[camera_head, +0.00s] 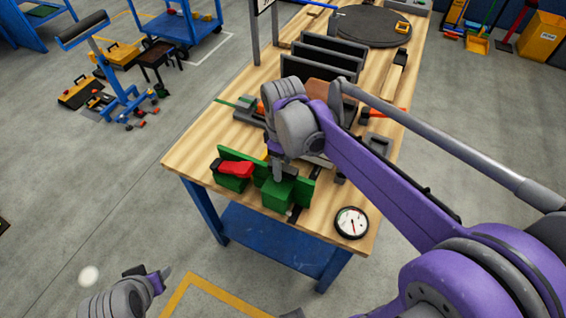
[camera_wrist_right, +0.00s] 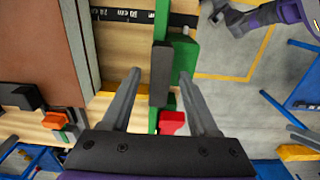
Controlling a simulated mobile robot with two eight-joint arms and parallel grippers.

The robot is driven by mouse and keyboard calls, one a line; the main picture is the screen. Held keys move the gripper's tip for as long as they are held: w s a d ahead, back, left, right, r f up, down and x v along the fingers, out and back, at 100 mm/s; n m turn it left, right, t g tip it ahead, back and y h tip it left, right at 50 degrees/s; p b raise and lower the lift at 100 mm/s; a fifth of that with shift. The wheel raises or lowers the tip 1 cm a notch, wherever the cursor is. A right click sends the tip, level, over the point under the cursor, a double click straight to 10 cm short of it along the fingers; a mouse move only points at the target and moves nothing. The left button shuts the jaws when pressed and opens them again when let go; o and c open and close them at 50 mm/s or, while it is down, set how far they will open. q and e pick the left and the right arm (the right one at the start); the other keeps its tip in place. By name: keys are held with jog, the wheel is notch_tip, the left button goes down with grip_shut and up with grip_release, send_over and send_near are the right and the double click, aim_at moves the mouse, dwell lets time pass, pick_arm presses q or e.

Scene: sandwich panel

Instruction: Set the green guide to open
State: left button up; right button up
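The green guide (camera_head: 243,156) is an upright green plate along the table's front left edge, with green blocks on its outer side. A red piece (camera_head: 237,168) sits on the left block. In the right wrist view, the guide (camera_wrist_right: 161,25) runs up the middle, with the red piece (camera_wrist_right: 172,122) lower down. My right gripper (camera_wrist_right: 162,72) is open above the guide, its fingers on either side of it; a dark grey block (camera_wrist_right: 160,88) lies between them. Contact cannot be told. In the head view, my right gripper (camera_head: 277,168) partly hides the guide. My left gripper (camera_head: 162,277) is off the table, lower left; its opening is unclear.
A round dial gauge (camera_head: 351,222) lies at the table's near corner. Dark upright panels (camera_head: 325,55) and a dark round plate (camera_head: 370,25) stand farther back. A scale strip (camera_wrist_right: 115,14) crosses the wooden table (camera_head: 200,150). Open floor lies left of the table.

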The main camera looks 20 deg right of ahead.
jog(key=shift+r, duration=0.1)
notch_tip(320, 180, up, 11)
jog(key=shift+f+p, duration=0.2)
jog(key=shift+p, duration=0.1)
dwell(0.6)
jog(key=s+a+f+m+t, duration=0.1)
jog(key=s+f+m+t, duration=0.4)
jog(key=s+f+m, duration=0.3)
jog(key=s+f, duration=0.4)
jog(key=f, duration=0.2)
jog(key=shift+s+a+f+t, duration=0.15)
jog(key=shift+s+f+t, duration=0.05)
jog(key=shift+f+t, duration=0.2)
dwell(1.1)
